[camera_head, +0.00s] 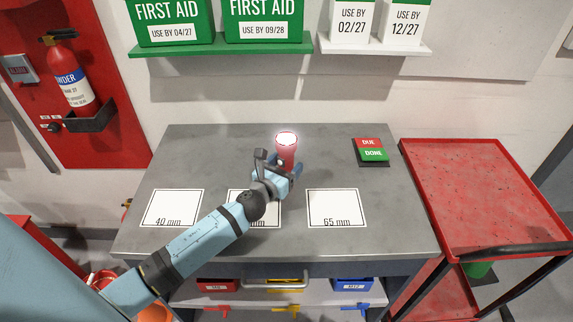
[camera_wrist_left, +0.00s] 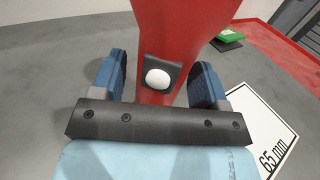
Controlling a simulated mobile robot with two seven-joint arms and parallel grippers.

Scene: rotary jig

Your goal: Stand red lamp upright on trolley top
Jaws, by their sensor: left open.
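The red lamp (camera_head: 286,149) stands upright on the grey workbench, its top glowing pale. In the left wrist view the lamp (camera_wrist_left: 180,30) is a red body with a white round button on a dark plate. My left gripper (camera_head: 279,164) is open at the near side of the lamp. In the left wrist view its two blue fingers (camera_wrist_left: 158,78) sit on either side of the lamp's body, with gaps showing. The red trolley top (camera_head: 470,170) is to the right of the bench and looks empty. My right gripper is not in view.
The grey workbench (camera_head: 215,150) carries white cards, including one marked 65 mm (camera_head: 333,207), and a red-green DUE/DONE block (camera_head: 371,151). A dark handle (camera_head: 520,249) runs along the trolley's near edge. Shelves with boxes (camera_head: 220,45) hang behind the bench.

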